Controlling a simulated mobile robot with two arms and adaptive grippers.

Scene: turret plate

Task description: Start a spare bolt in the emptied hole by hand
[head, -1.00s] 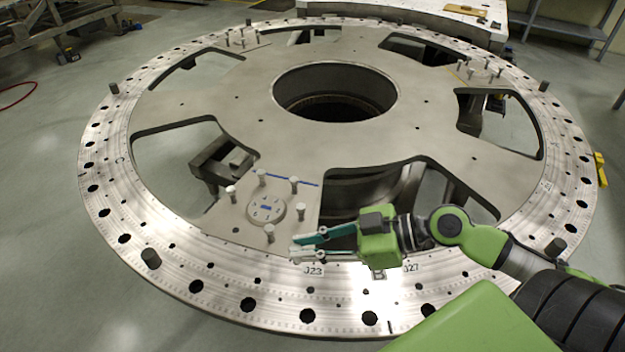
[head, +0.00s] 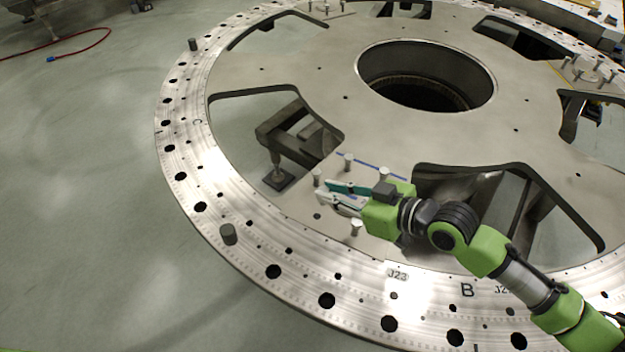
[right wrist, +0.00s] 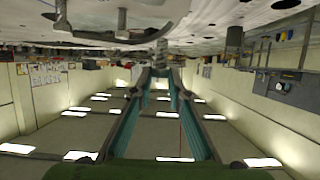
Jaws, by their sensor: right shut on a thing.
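The turret plate (head: 300,130) is a large grey metal plate with a bright drilled outer ring. My right gripper (head: 322,194) is over a pad near the ring, among upright pins such as the one at the back (head: 347,162) and the one at the front (head: 356,228). In the right wrist view its fingertips (right wrist: 161,72) close on a small ribbed grey bolt (right wrist: 162,50). The gripper hides the round disc on the pad. An open dark hole (head: 317,216) shows just in front of it. I cannot tell which hole is the emptied one. My left gripper is not in view.
Dark holes (head: 327,300) line the ring, and a dark plug (head: 229,233) stands up from it at the left. Large cut-outs flank the pad, with a support stand (head: 280,165) below the left one. A red hose (head: 85,45) lies on the open floor.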

